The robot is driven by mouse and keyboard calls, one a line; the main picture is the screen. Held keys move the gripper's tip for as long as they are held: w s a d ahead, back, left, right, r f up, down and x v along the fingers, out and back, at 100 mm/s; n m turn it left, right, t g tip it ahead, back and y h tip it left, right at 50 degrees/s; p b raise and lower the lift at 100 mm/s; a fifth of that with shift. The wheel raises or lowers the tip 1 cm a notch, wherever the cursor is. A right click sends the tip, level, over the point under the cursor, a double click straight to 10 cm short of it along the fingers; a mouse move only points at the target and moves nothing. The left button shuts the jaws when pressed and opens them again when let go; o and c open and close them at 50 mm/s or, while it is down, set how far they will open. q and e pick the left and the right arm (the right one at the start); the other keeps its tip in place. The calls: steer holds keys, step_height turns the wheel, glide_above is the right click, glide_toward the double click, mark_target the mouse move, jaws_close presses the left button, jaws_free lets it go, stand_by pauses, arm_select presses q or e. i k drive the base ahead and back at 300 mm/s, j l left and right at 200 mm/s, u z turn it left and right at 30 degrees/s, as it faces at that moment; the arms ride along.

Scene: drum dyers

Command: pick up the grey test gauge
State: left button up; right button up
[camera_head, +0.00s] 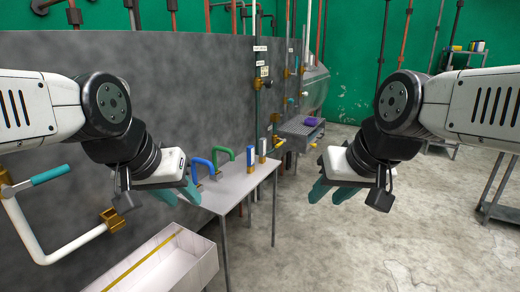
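A small upright grey-white piece (262,147) in a brass-coloured holder stands near the far end of a narrow grey table (237,188); it looks like the grey test gauge, but it is too small to be sure. An upright blue piece (250,154) in a similar holder stands just left of it. My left gripper (180,196) has teal fingers apart and empty, left of the table's near end. My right gripper (332,192) is also open and empty, over the floor right of the table. Neither gripper touches the pieces.
A blue curved handle (203,162) and a green one (222,154) stand on the table's left side. A pale open trough (165,262) lies in front. A large grey drum wall (160,90) rises behind. Floor on the right is clear before a metal rack (497,190).

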mark_target(262, 141)
steer(key=i+l+u, duration=0.15)
steer(key=i+l, duration=0.25)
steer(key=i, duration=0.4)
steer(key=i+l+u, duration=0.15)
steer(key=i+l, duration=0.35)
steer(key=i, duration=0.25)
steer(key=i+l+u, duration=0.15)
steer(key=i+l, duration=0.45)
steer(key=i, duration=0.15)
steer(key=l+u, duration=0.2)
steer(key=l, duration=0.55)
steer(key=k+l+u, duration=0.15)
steer(key=l, duration=0.55)
